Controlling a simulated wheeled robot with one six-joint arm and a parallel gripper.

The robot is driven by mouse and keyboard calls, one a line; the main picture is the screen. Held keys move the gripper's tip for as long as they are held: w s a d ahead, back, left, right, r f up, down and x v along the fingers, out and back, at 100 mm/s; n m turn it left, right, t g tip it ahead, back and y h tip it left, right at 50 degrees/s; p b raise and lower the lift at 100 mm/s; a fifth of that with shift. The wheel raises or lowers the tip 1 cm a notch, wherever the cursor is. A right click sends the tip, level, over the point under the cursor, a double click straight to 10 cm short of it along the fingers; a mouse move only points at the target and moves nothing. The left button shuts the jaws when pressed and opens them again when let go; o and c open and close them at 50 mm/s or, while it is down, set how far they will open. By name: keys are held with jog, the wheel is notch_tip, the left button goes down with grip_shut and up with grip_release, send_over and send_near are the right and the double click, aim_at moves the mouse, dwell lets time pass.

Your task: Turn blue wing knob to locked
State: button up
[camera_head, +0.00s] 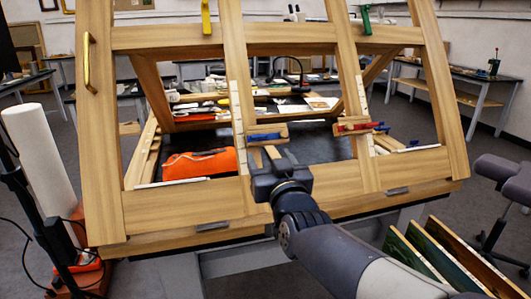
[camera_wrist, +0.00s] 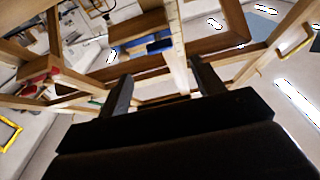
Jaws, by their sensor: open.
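The blue wing knob (camera_head: 264,137) sits on a small wooden block on the left inner upright of the wooden frame (camera_head: 180,208). It also shows in the wrist view, where the blue knob (camera_wrist: 160,46) lies beyond my fingertips, near the top middle. My gripper (camera_head: 272,162) is just below and in front of that block in the head view. In the wrist view my gripper (camera_wrist: 160,84) has its two dark fingers spread wide, with nothing held between them. The fingers look apart from the knob. I cannot tell whether any mark shows the locked position.
A red wing knob (camera_head: 354,127) sits on a similar block on the right inner upright, with a smaller blue part beside it. An orange pouch (camera_head: 200,164) lies behind the lower rail. A brass handle (camera_head: 88,62) is on the left upright. Framed panels (camera_head: 440,250) stand at lower right.

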aim_at(261, 136)
jog(key=shift+v, duration=0.75)
jog(key=shift+w, duration=0.1)
jog(key=p+x, duration=0.1)
jog(key=x, duration=0.9)
jog(key=shift+w, duration=0.35)
jog(key=shift+s, duration=0.15)
